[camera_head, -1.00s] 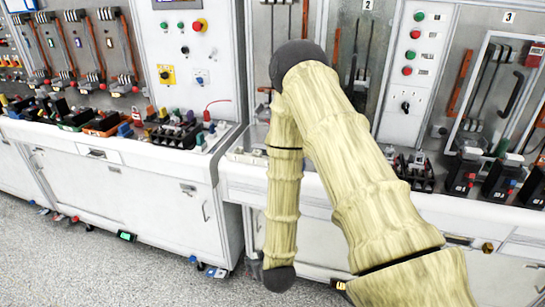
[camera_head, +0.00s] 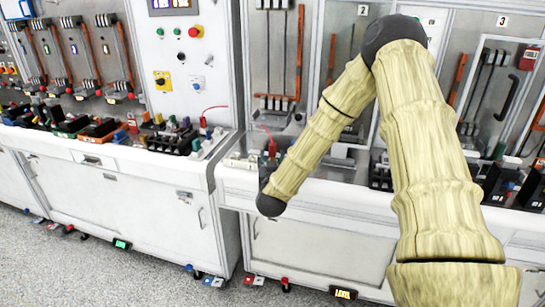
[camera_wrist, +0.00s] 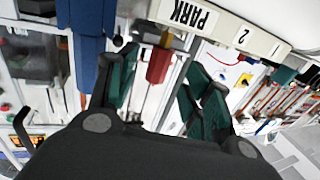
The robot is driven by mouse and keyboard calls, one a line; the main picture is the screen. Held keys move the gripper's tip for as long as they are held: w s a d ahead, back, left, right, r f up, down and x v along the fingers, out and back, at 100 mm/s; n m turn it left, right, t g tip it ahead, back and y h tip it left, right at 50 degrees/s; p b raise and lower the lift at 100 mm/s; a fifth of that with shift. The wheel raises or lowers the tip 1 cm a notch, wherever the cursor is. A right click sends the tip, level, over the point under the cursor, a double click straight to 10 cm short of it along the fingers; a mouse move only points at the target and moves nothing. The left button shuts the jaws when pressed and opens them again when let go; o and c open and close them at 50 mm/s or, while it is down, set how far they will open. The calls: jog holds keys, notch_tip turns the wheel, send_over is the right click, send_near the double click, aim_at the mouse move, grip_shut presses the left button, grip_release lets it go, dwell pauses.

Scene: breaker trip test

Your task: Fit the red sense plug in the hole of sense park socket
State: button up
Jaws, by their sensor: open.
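In the wrist view, the red plug (camera_wrist: 159,65) shows in the gap between the dark green fingers of my open gripper (camera_wrist: 163,90). A brass-coloured piece shows between its red body and the pale strip labelled PARK (camera_wrist: 190,14). I cannot tell whether the plug touches a finger or sits in a hole. The hole of the park socket is not clearly visible. In the head view, a red piece with a red lead (camera_head: 272,146) stands on the bench beside a pale block (camera_head: 240,161), close to my forearm. My gripper cannot be made out there.
A blue block (camera_wrist: 88,60) is close to the left finger in the wrist view. The left bench carries several coloured plugs and black blocks, and another red plug with a lead (camera_head: 203,122). Black devices (camera_head: 500,183) line the right bench.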

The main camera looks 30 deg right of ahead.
aim_at(273, 151)
jog(key=p+x, duration=0.2)
jog(key=x, duration=0.2)
jog(key=shift+w+d+r, duration=0.2)
jog(key=shift+w+d, duration=0.1)
jog(key=shift+w+d+f+p, duration=0.15)
jog(key=shift+w+d+p, duration=0.15)
jog(key=shift+w, duration=0.25)
grip_shut()
